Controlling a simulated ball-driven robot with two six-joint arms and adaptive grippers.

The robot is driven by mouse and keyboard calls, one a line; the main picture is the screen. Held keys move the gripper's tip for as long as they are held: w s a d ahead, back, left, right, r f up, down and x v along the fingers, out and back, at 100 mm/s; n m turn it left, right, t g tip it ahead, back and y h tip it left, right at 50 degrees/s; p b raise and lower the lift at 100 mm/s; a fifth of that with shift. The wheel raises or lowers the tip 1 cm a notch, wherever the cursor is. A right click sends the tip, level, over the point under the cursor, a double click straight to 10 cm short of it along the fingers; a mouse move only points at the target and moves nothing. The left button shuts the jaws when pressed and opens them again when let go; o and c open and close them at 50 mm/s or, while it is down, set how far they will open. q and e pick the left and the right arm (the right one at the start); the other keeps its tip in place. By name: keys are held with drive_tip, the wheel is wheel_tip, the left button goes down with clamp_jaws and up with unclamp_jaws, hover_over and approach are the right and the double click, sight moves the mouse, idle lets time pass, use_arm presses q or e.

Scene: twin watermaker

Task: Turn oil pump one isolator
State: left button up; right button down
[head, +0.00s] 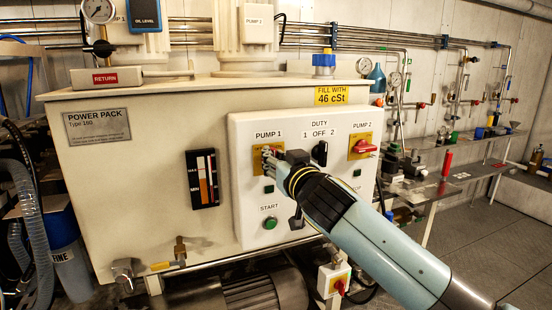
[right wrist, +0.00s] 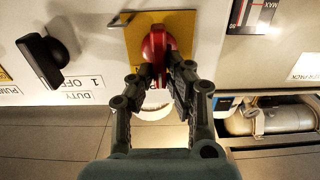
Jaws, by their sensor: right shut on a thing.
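The pump 1 isolator is a red handle (right wrist: 157,45) on a yellow plate, under the PUMP 1 label. In the head view its yellow plate (head: 256,147) shows at the upper left of the white control panel (head: 243,205), with the handle mostly hidden behind my gripper. My right gripper (head: 269,155) reaches the isolator from the lower right. In the right wrist view its two fingers (right wrist: 160,76) are closed on both sides of the red handle. The handle's exact angle is hard to tell. My left gripper is not in view.
The black duty switch (head: 319,153) sits just right of my gripper, and the red pump 2 isolator (head: 363,147) is further right. A green start button (head: 269,223) is below. A level gauge (head: 203,178) is on the tank to the left.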

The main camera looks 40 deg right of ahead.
drive_tip(key=shift+w+a+f+n+p, duration=0.1)
drive_tip(key=shift+a+f+n+p, duration=0.35)
drive_tip(key=shift+n, duration=2.5)
drive_tip(key=shift+w+a+f+n+p, duration=0.15)
drive_tip(key=shift+n+p, duration=0.45)
drive_tip(key=shift+n, duration=2.4)
drive_tip(key=shift+s+a+f+n+p, duration=0.1)
drive_tip(key=shift+a+f+n+p, duration=0.35)
drive_tip(key=shift+n, duration=2.5)
drive_tip(key=shift+d, duration=0.15)
drive_tip(key=c, duration=1.3)
unclamp_jaws()
drive_tip(key=shift+r, duration=0.1)
